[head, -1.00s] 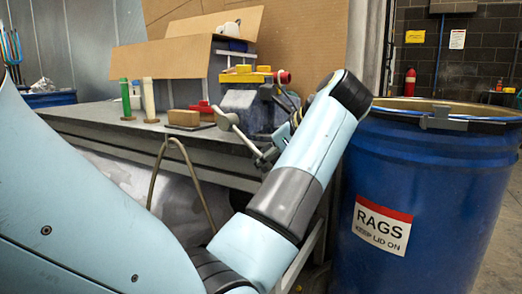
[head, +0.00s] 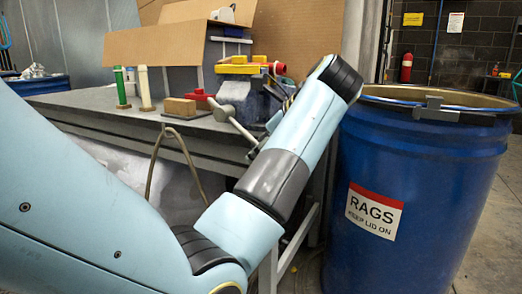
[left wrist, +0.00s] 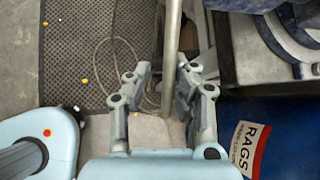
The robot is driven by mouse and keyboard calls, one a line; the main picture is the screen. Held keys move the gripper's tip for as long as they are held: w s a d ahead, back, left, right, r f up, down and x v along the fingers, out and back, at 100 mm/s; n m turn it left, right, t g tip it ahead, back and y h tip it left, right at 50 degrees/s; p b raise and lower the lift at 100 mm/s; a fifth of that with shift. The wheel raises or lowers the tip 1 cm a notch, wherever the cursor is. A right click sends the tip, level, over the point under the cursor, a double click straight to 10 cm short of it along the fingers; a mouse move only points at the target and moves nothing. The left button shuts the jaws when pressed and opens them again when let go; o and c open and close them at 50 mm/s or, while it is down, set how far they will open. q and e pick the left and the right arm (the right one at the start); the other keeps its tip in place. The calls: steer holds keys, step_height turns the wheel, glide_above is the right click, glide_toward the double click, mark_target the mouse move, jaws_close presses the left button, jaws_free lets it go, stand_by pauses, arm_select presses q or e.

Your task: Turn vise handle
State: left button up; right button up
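The vise (head: 242,97) stands at the right front corner of the bench, partly hidden behind my left arm. Its handle (head: 234,124), a thin grey bar with a rounded end, slants down to the right in front of the bench edge. In the left wrist view the handle bar (left wrist: 171,45) runs down between the fingers of my left gripper (left wrist: 163,80). The fingers are apart, and the bar lies nearer the right finger; whether it touches is unclear. In the head view my forearm mostly hides this gripper. My right gripper is not in view.
A blue barrel (head: 415,190) labelled RAGS stands close to the right of my left arm. The grey bench (head: 85,100) holds a tan block (head: 179,106), green and cream cylinders, and red and yellow items. A hose (head: 155,160) hangs below the bench front.

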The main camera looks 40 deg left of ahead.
arm_select(q)
steer(key=o, duration=0.3)
steer(key=shift+a, duration=0.1)
steer(key=v, duration=0.7)
steer(key=shift+d+r, duration=0.15)
steer(key=shift+d, duration=0.15)
